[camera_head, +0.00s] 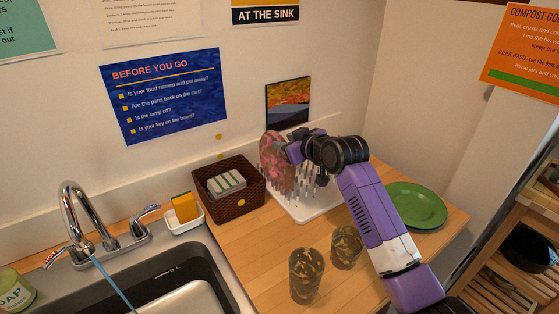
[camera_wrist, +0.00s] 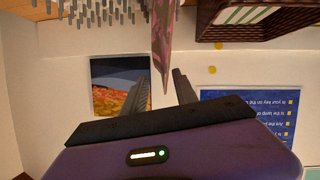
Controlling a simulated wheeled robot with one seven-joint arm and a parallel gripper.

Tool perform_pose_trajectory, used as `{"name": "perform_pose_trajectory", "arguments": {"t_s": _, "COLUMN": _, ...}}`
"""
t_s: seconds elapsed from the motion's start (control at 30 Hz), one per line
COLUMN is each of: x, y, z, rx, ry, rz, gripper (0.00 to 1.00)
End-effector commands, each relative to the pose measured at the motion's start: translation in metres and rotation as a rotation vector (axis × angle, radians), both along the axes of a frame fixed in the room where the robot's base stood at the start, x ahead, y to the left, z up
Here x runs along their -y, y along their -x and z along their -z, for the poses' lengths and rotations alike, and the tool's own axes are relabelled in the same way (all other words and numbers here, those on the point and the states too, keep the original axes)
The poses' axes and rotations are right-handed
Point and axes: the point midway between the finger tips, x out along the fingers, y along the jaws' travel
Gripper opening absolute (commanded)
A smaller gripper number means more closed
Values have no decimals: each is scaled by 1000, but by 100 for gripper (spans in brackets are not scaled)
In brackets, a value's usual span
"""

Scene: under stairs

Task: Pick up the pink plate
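The pink plate (camera_head: 270,158) is mottled and stands upright on edge in a white peg rack (camera_head: 318,213) on the wooden counter. In the wrist view the plate (camera_wrist: 166,40) shows nearly edge-on, and its edge reaches down between my two fingers. My gripper (camera_head: 289,151) is at the plate's upper right side in the head view. In the wrist view my gripper (camera_wrist: 163,84) is open, with a finger on each side of the plate's edge and gaps visible. I cannot tell whether either finger touches it. Part of the rack is hidden behind my arm.
A brown basket (camera_head: 240,205) stands just left of the rack. Two patterned glasses (camera_head: 306,270) (camera_head: 346,246) stand in front. A green plate (camera_head: 414,205) lies to the right. A small picture (camera_head: 288,101) stands behind, against the wall. The sink (camera_head: 180,272) is at left.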

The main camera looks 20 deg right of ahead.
Motion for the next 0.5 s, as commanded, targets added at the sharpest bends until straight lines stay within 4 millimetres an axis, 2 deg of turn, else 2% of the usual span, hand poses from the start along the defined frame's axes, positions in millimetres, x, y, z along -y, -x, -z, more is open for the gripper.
{"name": "perform_pose_trajectory", "arguments": {"t_s": 0.23, "x": -6, "y": -26, "z": 12, "rx": 0, "ry": 0, "rz": 0, "gripper": 35}}
{"name": "perform_pose_trajectory", "arguments": {"t_s": 0.5, "x": -8, "y": -34, "z": 16, "rx": 1, "ry": 0, "rz": 1, "gripper": 35}}
